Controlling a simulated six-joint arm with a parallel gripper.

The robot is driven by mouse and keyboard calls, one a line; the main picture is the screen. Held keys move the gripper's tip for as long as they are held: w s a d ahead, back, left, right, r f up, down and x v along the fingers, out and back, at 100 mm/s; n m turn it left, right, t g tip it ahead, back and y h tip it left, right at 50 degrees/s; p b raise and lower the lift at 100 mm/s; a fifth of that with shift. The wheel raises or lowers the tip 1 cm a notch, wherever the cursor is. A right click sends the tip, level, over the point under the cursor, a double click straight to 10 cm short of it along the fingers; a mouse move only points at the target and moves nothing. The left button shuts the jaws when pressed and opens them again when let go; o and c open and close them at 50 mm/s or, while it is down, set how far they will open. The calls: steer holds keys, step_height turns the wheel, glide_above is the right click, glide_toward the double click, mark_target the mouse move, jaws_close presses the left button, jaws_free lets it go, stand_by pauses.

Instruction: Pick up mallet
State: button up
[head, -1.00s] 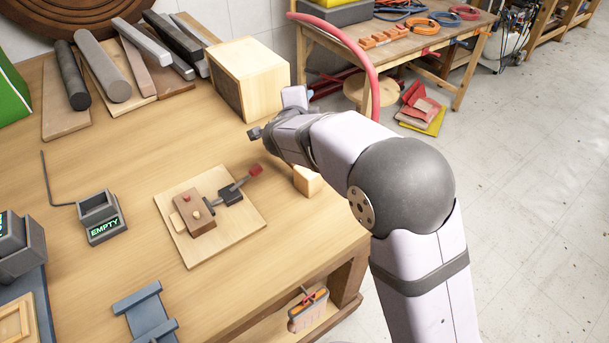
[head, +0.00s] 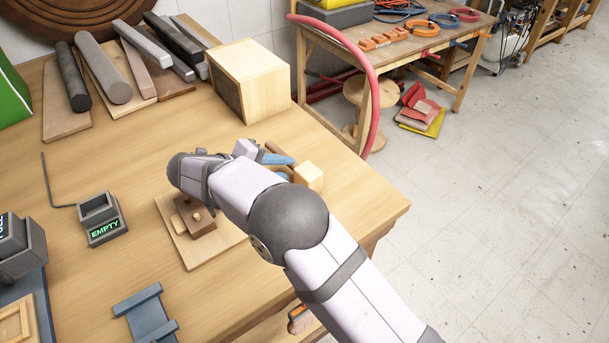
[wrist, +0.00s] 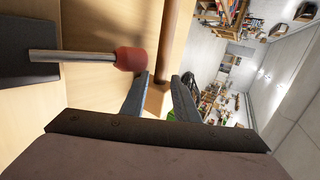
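The mallet has a pale wooden block head (head: 309,176) and a brown handle (head: 276,149). It rests on the workbench near the right edge in the head view. In the wrist view its brown handle (wrist: 173,35) runs down from the top edge, and its pale head (wrist: 155,100) shows partly between the fingers. My gripper (wrist: 162,77) is open, with one blue-grey finger on each side of the mallet in that view. In the head view my gripper (head: 280,159) is beside the mallet; I cannot tell whether it touches.
A toggle clamp with a red-tipped lever (wrist: 130,59) is close to my left finger in the wrist view. Its wooden base board (head: 183,250) is partly hidden by my arm. A wooden box (head: 262,85) stands behind. The bench's right corner is clear.

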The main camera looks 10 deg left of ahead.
mark_target(292, 166)
steer(key=shift+p+x, duration=1.2)
steer(key=shift+x, duration=1.2)
steer(key=shift+w+d+f, duration=0.2)
steer(key=shift+w, duration=0.3)
steer(key=shift+c, duration=0.4)
jaws_close()
steer(key=shift+r, duration=0.1)
